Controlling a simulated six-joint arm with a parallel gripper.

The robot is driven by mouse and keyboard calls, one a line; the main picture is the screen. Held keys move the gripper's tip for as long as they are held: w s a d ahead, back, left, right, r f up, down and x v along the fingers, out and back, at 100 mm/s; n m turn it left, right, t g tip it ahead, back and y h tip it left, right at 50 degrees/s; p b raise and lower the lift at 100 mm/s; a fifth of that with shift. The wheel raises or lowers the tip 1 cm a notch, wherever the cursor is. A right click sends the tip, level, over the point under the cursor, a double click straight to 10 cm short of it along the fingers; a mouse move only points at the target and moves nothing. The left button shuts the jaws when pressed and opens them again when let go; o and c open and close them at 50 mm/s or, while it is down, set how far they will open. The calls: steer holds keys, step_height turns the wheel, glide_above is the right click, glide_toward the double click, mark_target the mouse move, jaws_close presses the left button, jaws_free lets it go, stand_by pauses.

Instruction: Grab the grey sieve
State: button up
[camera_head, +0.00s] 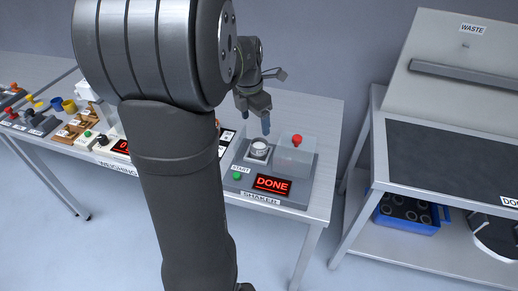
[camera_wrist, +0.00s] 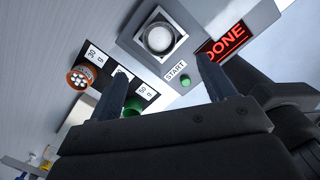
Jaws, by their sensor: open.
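The grey sieve (camera_head: 260,148), a small round cup with a pale top, sits in the square holder of the grey shaker (camera_head: 292,201). In the wrist view the sieve (camera_wrist: 160,38) is seen from above, beyond my fingertips. My gripper (camera_head: 256,116) is open and empty, above and just behind the sieve in the head view. In the wrist view my gripper (camera_wrist: 165,75) shows two dark fingers spread wide, apart from the sieve. The shaker's red display (camera_head: 272,184) reads DONE.
A clear box (camera_head: 295,158) with a red knob (camera_head: 297,139) stands right of the sieve. A green START button (camera_head: 237,175) is in front. An orange-rimmed container (camera_wrist: 80,77) and a green one (camera_wrist: 134,105) stand on labelled spots. My arm hides the table's middle.

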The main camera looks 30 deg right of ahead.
mark_target(259, 144)
steer(key=f, duration=0.3)
steer(key=d+f, duration=0.1)
steer(key=f, duration=0.7)
steer(key=shift+w+d+f, duration=0.15)
steer(key=shift+d, duration=0.1)
